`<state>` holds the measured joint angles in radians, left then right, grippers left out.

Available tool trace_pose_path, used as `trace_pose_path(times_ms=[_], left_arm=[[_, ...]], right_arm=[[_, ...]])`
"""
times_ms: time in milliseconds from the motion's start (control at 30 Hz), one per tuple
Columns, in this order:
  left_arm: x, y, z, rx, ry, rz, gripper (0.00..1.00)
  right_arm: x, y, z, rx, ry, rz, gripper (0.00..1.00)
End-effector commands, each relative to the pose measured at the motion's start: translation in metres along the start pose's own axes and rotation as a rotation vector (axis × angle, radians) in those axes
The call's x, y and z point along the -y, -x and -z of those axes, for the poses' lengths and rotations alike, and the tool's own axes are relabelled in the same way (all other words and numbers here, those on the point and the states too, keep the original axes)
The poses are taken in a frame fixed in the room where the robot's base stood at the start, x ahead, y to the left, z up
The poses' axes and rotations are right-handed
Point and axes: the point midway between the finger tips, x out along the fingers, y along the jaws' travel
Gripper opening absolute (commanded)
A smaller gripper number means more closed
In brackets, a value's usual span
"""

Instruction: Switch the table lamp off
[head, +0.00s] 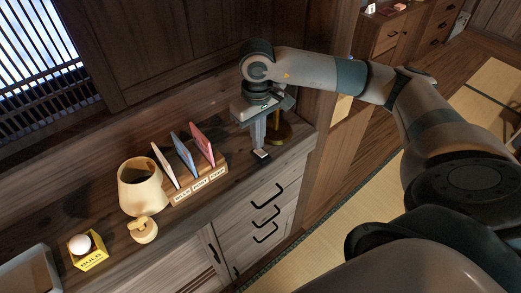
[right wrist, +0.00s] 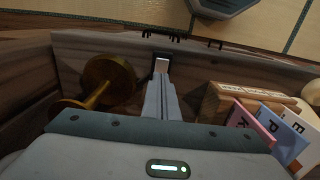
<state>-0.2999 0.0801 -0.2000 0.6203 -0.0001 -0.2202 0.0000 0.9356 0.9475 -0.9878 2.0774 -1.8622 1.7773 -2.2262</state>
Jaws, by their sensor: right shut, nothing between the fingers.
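The table lamp has a cream shade (head: 140,187) and a round cream base (head: 144,231). It stands on the wooden cabinet top, left of the card holder in the head view. The shade looks warm and bright, but I cannot tell surely whether it is lit. No switch is clear at this size. My right gripper (head: 262,155) points down at the right end of the cabinet top, well to the right of the lamp. It is shut and empty; its fingers (right wrist: 161,68) also show in the right wrist view. My left gripper is not in view.
A wooden holder (head: 200,186) with several upright cards stands between lamp and gripper. A brass stand (right wrist: 100,85) is close beside my right gripper. A yellow bulb box (head: 89,252) and a tray (head: 28,272) lie left of the lamp. Drawers (head: 265,212) face the tatami.

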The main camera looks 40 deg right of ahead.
Motion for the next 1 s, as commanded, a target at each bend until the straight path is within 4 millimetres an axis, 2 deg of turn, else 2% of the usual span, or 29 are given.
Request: trace_pose_path(times_ms=[700, 1000], left_arm=[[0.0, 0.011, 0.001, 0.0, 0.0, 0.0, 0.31], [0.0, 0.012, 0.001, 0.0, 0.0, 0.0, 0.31]], right_arm=[[0.0, 0.049, 0.001, -0.003, 0.0, -0.001, 0.0], [0.0, 0.058, 0.0, -0.002, 0.0, 0.0, 0.0]])
